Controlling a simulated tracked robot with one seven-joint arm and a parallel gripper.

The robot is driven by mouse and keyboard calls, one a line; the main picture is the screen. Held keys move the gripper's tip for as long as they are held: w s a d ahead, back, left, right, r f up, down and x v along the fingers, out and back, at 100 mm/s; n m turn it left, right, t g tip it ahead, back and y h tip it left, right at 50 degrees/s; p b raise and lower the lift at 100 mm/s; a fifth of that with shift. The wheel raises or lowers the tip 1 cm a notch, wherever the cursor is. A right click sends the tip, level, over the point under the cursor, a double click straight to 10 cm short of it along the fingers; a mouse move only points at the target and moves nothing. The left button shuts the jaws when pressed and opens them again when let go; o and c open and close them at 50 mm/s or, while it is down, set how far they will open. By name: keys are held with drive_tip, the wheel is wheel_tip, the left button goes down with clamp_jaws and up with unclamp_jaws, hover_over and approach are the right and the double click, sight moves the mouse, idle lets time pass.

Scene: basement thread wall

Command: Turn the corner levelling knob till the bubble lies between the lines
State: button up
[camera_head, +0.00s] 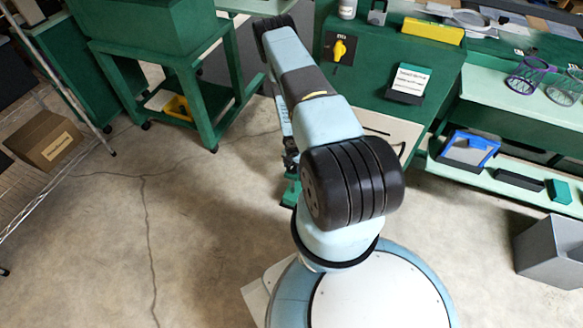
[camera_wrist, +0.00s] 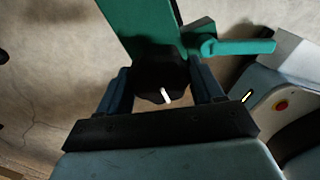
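In the wrist view a dark round knob (camera_wrist: 150,78) with a short white mark on its face sits at the end of a green bar (camera_wrist: 143,22). My gripper (camera_wrist: 161,82) has one finger against each side of the knob, with no clear gap at either side. No bubble or lines can be made out in either view. In the head view my arm hides the gripper and the knob; only a bit of green metal (camera_head: 291,192) shows beside the arm.
A green lever (camera_wrist: 240,47) sticks out to the right beside the bar. In the head view a green cabinet (camera_head: 375,85) with a yellow switch (camera_head: 341,49) stands behind my arm. A green wheeled table (camera_head: 180,60) is at upper left, a grey bin (camera_head: 550,250) at right. The left floor is clear.

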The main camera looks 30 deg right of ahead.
drive_tip(key=shift+c, duration=0.6)
drive_tip(key=shift+a, duration=0.35)
drive_tip(key=shift+c, duration=0.3)
drive_tip(key=shift+d, duration=0.2)
drive_tip(key=shift+m, duration=0.4)
drive_tip(key=m, duration=0.4)
drive_tip(key=shift+s+d, duration=0.1)
drive_tip(key=m, duration=0.3)
drive_tip(key=shift+m, duration=0.3)
drive_tip(key=m, duration=0.9)
drive_tip(key=shift+m, duration=0.3)
